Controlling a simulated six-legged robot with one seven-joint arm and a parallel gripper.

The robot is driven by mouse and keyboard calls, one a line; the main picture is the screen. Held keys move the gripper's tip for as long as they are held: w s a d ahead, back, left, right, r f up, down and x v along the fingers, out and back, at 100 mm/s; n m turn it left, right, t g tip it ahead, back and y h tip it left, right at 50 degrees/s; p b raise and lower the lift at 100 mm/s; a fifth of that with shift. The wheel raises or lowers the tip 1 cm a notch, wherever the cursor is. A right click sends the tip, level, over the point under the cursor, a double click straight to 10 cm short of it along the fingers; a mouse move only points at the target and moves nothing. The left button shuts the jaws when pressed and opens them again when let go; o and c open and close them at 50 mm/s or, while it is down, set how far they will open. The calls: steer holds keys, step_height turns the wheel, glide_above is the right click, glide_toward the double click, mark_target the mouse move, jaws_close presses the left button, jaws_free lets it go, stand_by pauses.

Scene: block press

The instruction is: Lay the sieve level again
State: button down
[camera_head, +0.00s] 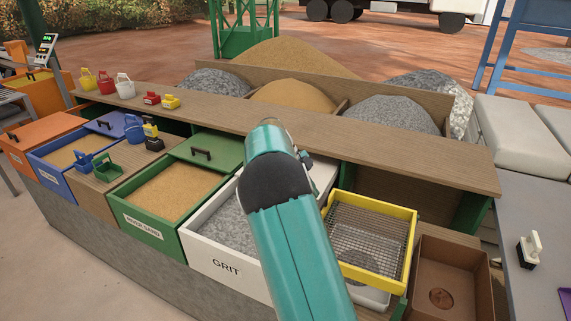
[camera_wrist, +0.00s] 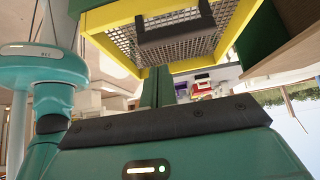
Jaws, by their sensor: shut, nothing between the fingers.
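The sieve (camera_head: 408,245) is a yellow square frame with a grey wire mesh, at the right of the bench in the head view. It sits over a pale tray (camera_head: 372,298) and looks askew to it; I cannot tell its exact tilt. Grey material shows through the mesh. In the wrist view the yellow frame and mesh (camera_wrist: 185,22) are near at the top, with a dark grey handle-like block in front. My gripper (camera_wrist: 165,118), a dark bolted edge on a teal body, is shut and empty, apart from the sieve. In the head view my arm hides it.
The white GRIT drawer (camera_head: 226,267) stands open left of the sieve, and a brown box (camera_head: 455,253) is at its right. A wooden shelf (camera_head: 330,150) runs behind. A green drawer of sand (camera_head: 160,195) is further left.

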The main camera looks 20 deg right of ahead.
steer(key=w+f+v, duration=0.1)
steer(key=v, duration=0.8)
steer(key=s+a+r+n+t+y, duration=0.2)
steer(key=s+r+n+t, duration=0.1)
steer(key=s+r+n, duration=0.35)
steer(key=s+a+r+n+t+y, duration=0.1)
steer(key=s+a+n+t, duration=0.2)
steer(key=s+a+n, duration=0.5)
steer(key=s+a+r+n+t+y, duration=0.2)
steer(key=s+a+n+t, duration=0.15)
steer(key=s+n, duration=0.5)
steer(key=s+a+f+n+t, duration=0.2)
steer(key=s+a+f+n, duration=0.3)
steer(key=s, duration=0.5)
steer(key=shift+a, duration=0.25)
